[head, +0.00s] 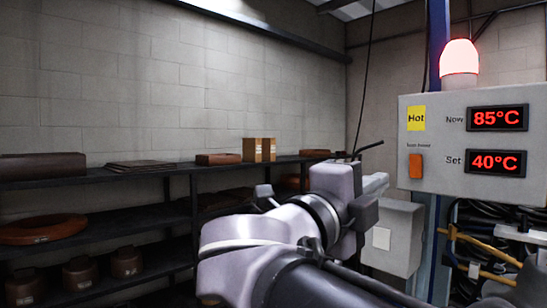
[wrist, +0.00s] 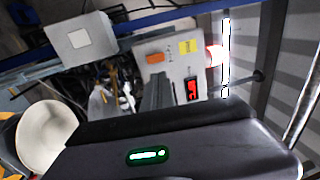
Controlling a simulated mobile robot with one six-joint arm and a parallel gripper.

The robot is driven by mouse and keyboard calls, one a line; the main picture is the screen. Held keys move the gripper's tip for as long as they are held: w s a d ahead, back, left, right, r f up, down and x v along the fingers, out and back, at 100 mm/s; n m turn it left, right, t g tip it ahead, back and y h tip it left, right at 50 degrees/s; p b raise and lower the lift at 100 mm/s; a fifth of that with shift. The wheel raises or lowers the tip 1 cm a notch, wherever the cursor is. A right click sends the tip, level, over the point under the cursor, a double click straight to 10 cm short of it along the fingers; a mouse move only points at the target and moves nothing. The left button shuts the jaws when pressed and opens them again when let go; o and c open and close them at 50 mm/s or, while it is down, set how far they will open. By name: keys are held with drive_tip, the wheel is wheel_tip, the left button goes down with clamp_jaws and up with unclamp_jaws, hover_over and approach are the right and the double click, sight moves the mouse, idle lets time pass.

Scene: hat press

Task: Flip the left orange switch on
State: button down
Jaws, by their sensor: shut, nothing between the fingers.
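One orange switch (head: 416,166) is on the front of a grey control box (head: 445,185), below a yellow "Hot" label and left of the red displays. It also shows in the wrist view as an orange bar (wrist: 155,58). I cannot tell whether it is on or off. My gripper (head: 377,184) is shut and empty, left of the box and slightly lower than the switch in the head view. In the wrist view its narrow grey fingers (wrist: 158,78) point at the box, overlapping its lower part near the switch. They appear apart from the switch.
The displays read Now 85°C (head: 497,118) and Set 40°C (head: 496,162). A lit red lamp (head: 459,58) tops the box. A smaller grey box (head: 398,235) hangs behind my gripper. Black shelves (head: 100,175) with brown items stand left. Cables and yellow pipes (head: 480,245) are below the box.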

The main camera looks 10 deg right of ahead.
sight(414, 159)
drive_tip(key=p+x, duration=0.5)
drive_tip(key=x, duration=0.8)
drive_tip(key=shift+r+p, duration=0.1)
drive_tip(key=shift+p, duration=0.2)
drive_tip(key=shift+w+d, duration=0.35)
drive_tip(key=shift+d, duration=0.1)
drive_tip(key=shift+d+r, duration=0.1)
